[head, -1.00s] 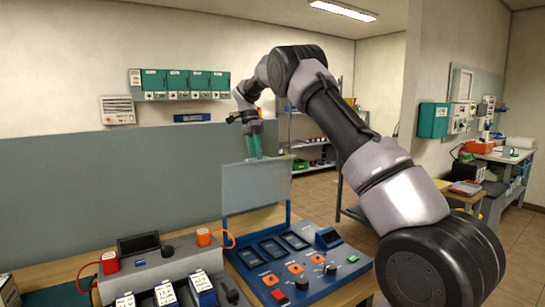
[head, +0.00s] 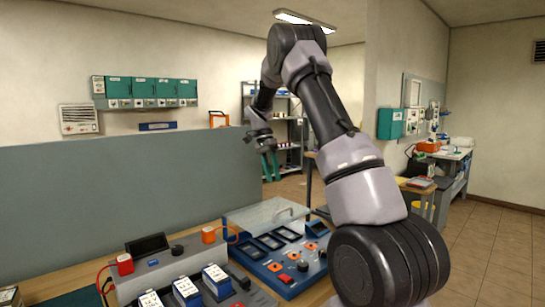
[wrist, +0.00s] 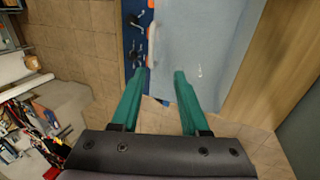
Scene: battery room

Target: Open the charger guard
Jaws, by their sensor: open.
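The charger guard (head: 262,216) is a clear pane hinged on the blue charger panel (head: 236,243). It lies tilted low over the back part of the panel, and its small handle (head: 285,208) shows at its far right edge. My gripper (head: 270,178) is open and empty, up behind the guard and apart from it in the head view. In the wrist view my gripper's teal fingers (wrist: 164,75) are spread. The pale pane (wrist: 200,45) and the blue panel (wrist: 134,15) lie beyond them. The fingertips' exact gap to the pane is hard to tell.
A grey charging unit (head: 165,268) with several batteries and red and orange plugs stands left of the panel. A grey partition (head: 110,190) runs behind the bench. Shelves (head: 290,130) stand at the back, and tiled floor (head: 490,255) is open at the right.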

